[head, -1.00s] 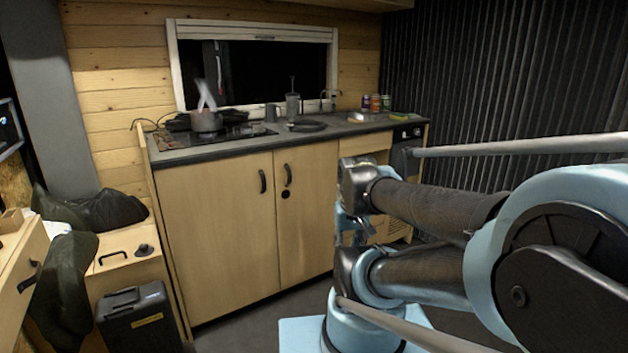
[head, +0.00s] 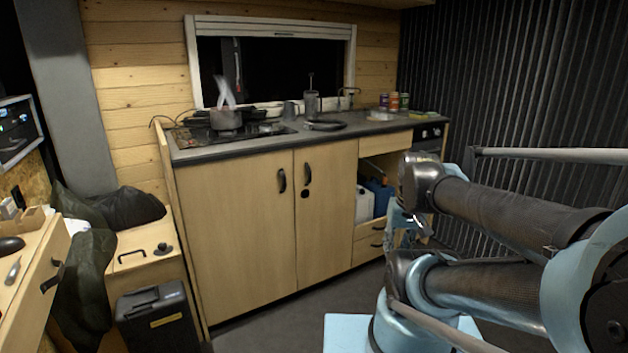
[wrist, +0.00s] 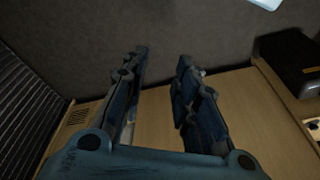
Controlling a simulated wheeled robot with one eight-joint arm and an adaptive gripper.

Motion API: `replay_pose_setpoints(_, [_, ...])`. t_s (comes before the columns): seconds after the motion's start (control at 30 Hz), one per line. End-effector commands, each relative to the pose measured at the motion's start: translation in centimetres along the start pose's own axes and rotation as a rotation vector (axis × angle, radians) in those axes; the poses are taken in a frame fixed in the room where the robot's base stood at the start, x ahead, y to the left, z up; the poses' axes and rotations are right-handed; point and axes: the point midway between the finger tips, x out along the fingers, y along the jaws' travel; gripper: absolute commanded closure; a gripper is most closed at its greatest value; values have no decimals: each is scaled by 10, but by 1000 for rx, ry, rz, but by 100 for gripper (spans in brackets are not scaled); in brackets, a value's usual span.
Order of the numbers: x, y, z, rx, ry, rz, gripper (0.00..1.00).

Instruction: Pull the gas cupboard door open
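Right of the double doors, the gas cupboard (head: 372,163) stands open in the head view. A blue container (head: 381,196) and a white one (head: 363,204) show inside. My gripper (head: 414,228) is low in front of its right side, partly hidden by my arm. In the wrist view a wooden panel with a vent grille, seemingly the gas cupboard door (wrist: 158,125), lies below my gripper (wrist: 162,60). The two fingers are apart with the panel showing between them. I cannot tell whether they touch it. The door's handle and hinge are not visible.
Double doors (head: 240,235) with black handles are shut. The worktop (head: 235,150) carries a pot, a tap and several cans. A black bin (head: 158,318) stands on the floor at left. The floor before the cupboards is mostly clear; a corrugated wall (head: 510,90) bounds the right.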

Motion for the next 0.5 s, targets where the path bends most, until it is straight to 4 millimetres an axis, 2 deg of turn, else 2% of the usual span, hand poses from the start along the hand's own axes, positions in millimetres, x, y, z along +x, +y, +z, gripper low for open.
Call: replay_pose_setpoints(0.5, [-18, -59, -115, -220, 80, -310, 72])
